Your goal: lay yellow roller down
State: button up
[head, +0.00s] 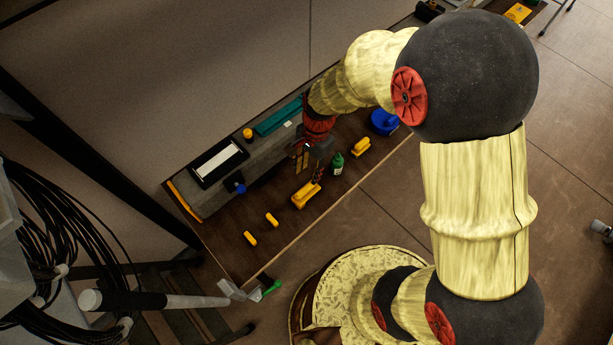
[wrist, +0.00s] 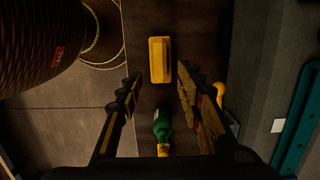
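I cannot tell for sure which yellow thing is the roller. A yellow block-like piece (head: 360,147) lies on the brown bench; in the wrist view a yellow piece (wrist: 159,60) shows beyond my fingertips. A larger yellow tool-like thing (head: 305,196) lies nearer the bench's front edge. My gripper (head: 306,160) hangs over the bench beside the green bottle (head: 337,163). In the wrist view my gripper (wrist: 158,78) has its fingers wide apart with nothing clasped. The green bottle (wrist: 162,122) shows between the fingers, lower down.
The bench (head: 232,245) also holds two small yellow pieces (head: 271,219), a blue thing (head: 383,122), a teal strip (head: 278,116), and a black-framed white panel (head: 217,163). A small orange-yellow round thing (head: 248,133) sits at the back.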

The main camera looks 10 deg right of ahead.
jog(key=shift+w+d+r, duration=0.1)
jog(key=shift+d+r, duration=0.05)
jog(key=shift+r, duration=0.9)
jog(key=s+d+r+n+t, duration=0.2)
jog(key=d+r+n, duration=0.1)
jog(key=r, duration=0.6)
jog(key=s+d+r+n+t, duration=0.1)
jog(key=d+r+n, duration=0.15)
jog(key=r, duration=0.65)
jog(key=s+d+r+n+t+h, duration=0.1)
jog(key=s+d+r+n+t, duration=0.2)
jog(key=s+r, duration=0.6)
jog(key=s+d+n, duration=0.1)
jog(key=d+n, duration=0.1)
jog(key=shift+d+r+n+t, duration=0.3)
jog(key=shift+d+n, duration=0.05)
notch_tip(320, 180, down, 3)
jog(key=shift+r+b, duration=0.1)
jog(key=shift+b, duration=1.15)
